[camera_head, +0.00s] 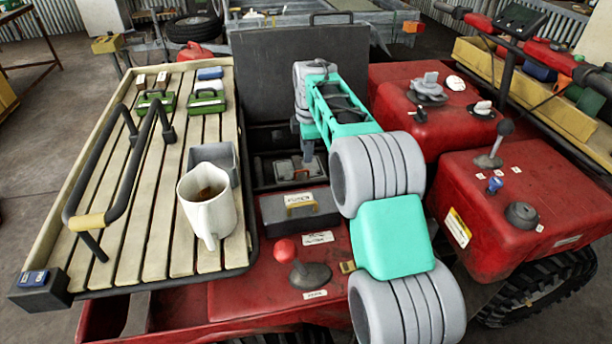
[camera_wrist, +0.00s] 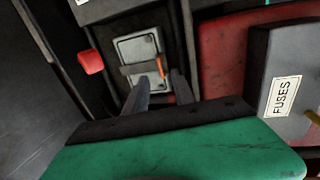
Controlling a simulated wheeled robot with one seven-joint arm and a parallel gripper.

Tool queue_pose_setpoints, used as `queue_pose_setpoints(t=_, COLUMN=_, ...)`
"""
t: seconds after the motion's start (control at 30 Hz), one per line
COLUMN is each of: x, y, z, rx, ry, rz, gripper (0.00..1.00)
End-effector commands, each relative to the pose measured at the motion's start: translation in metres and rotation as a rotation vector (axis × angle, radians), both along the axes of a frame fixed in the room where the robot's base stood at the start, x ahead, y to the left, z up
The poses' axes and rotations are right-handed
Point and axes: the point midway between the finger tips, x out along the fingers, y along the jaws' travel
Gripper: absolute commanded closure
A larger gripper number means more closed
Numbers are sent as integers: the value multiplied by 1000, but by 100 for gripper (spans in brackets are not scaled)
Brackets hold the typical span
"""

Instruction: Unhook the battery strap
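A grey, battery-like box (camera_wrist: 136,48) sits in the dark bay, seen from above in the wrist view; it also shows in the head view (camera_head: 288,168). A dark bar, possibly the battery strap (camera_wrist: 132,70), crosses its lower part. A thin orange piece (camera_wrist: 160,67) stands at its right edge; I cannot tell whether it is the hook. My gripper (camera_wrist: 160,77) has two grey fingers, apart and with nothing seen between them. The fingertips overlap the box's near right corner in the picture; contact cannot be told. In the head view my arm hides part of the bay.
A grey fuse box (camera_head: 300,207) stands at the bay's near side, with a red-knobbed lever (camera_head: 285,250) nearer. A raised black lid (camera_head: 272,75) stands behind. The slatted rack (camera_head: 150,245) on the left holds a white mug (camera_head: 207,215). A red tab (camera_wrist: 90,62) lies left of the box.

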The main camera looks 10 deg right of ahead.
Motion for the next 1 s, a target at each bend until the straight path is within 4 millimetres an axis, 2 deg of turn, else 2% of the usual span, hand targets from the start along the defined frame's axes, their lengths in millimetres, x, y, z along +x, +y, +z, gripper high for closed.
queue_pose_setpoints(t=0.3, x=10, y=-1, z=-52, rx=-1, ry=1, rz=3, gripper=69)
queue_pose_setpoints(t=0.43, x=14, y=-2, z=-68, rx=0, ry=0, rz=2, gripper=69)
queue_pose_setpoints(t=0.73, x=15, y=-1, z=-74, rx=0, ry=-2, rz=1, gripper=69)
queue_pose_setpoints(t=1.0, x=15, y=-1, z=-73, rx=0, ry=-2, rz=2, gripper=91)
